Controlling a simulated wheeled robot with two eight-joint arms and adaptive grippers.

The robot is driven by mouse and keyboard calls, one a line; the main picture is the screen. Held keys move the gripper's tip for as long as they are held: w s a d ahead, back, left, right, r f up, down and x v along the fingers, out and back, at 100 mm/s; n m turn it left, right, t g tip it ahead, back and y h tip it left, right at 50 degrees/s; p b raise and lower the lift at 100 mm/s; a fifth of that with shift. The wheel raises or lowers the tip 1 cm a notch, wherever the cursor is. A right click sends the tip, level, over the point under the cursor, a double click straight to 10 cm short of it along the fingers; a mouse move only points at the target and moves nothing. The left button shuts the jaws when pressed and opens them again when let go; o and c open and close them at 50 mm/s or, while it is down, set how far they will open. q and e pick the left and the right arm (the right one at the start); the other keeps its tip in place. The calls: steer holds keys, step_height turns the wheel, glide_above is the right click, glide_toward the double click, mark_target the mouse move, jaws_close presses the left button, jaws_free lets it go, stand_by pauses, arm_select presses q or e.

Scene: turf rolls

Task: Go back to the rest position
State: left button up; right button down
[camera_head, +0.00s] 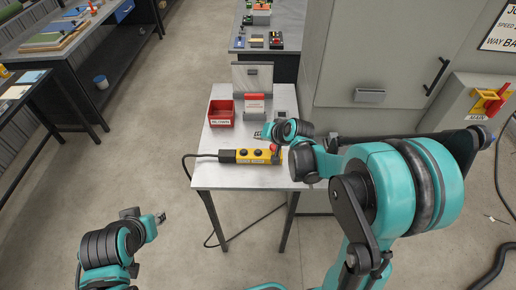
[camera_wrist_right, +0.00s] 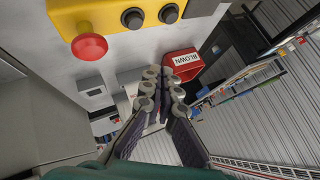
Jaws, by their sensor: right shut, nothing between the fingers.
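My right gripper (camera_head: 262,134) is over the small grey table (camera_head: 218,175), just behind a yellow pendant. My right arm partly hides it. In the right wrist view its fingers (camera_wrist_right: 163,88) are together with nothing between them. The yellow pendant (camera_head: 249,156) lies on the table, with black buttons and a red button; it also shows at the top of the wrist view (camera_wrist_right: 112,15). My left arm comes in at the lower left of the head view. Its gripper (camera_head: 159,217) is small there, over bare floor left of the table, and its finger opening is unclear.
A red bin marked BLOWN (camera_head: 221,115) and a red-and-white box (camera_head: 254,107) stand on the table behind the pendant. A grey cabinet (camera_head: 400,50) and a red MAIN switch handle (camera_head: 490,100) are at the right. Workbenches line the left; the floor between is clear.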

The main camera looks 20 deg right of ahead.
stand_by(0.4)
steer(key=s+r+n+g+h+b, duration=0.1)
steer(key=s+n+h+b, duration=0.2)
steer(key=s, duration=2.2)
steer(key=shift+r+n+g+b, duration=0.3)
steer(key=shift+n+b, duration=0.15)
steer(key=shift+n, duration=0.55)
